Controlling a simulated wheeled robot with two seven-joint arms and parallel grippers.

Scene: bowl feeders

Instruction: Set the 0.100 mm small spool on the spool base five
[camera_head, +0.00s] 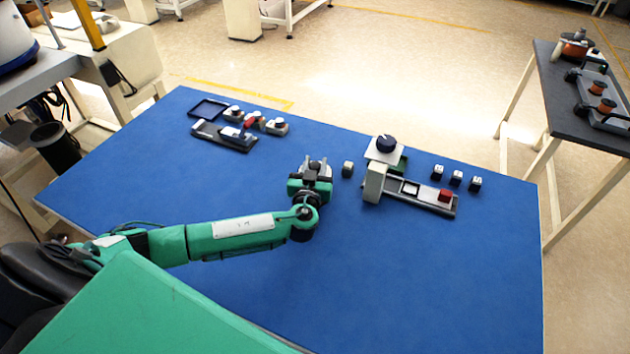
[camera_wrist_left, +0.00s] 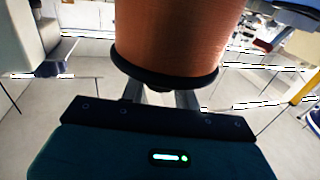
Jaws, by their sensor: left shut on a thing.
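A copper-coloured wire spool (camera_wrist_left: 178,38) with a black lower flange (camera_wrist_left: 160,78) fills the top middle of the left wrist view. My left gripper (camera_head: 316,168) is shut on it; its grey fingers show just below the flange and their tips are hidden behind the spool. In the head view this gripper is over the middle of the blue table, and the spool cannot be made out. I cannot read the spool's size marking. No spool base marked five can be told apart. My right gripper is not in view.
A small block (camera_head: 347,169) is just right of the gripper. Further right are a dial device (camera_head: 383,150) and several small labelled blocks (camera_head: 457,177). Small devices (camera_head: 225,138) stand at the back left. Copper spools (camera_head: 597,88) sit on the right side table. The table's front is clear.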

